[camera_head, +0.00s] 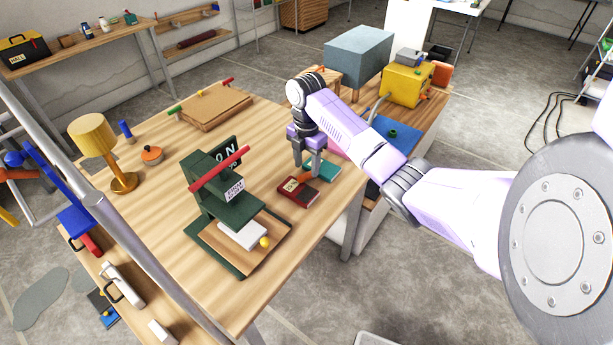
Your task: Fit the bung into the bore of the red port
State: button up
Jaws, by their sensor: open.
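My gripper (306,168) points down over the right side of the wooden table, its fingers apart. Just below it is a dark red block (297,195) with a pale label; it may be the red port, but no bore can be made out. A small orange piece (304,179) shows by the fingertips at the block's back edge; it may be the bung. I cannot tell whether the fingers touch it. A teal block (328,172) lies right behind the fingers.
A dark green press (217,190) with a red bar stands left of my gripper on the table (165,205). A gold lamp (95,140), an orange pot (151,154) and a brown board (212,108) are farther left and back. A yellow box (407,85) stands on another bench.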

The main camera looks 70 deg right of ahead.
aim_at(306, 174)
jog(key=shift+w+f+p, duration=0.15)
jog(key=shift+f+p, duration=0.15)
jog(key=shift+f, duration=1.95)
grip_shut()
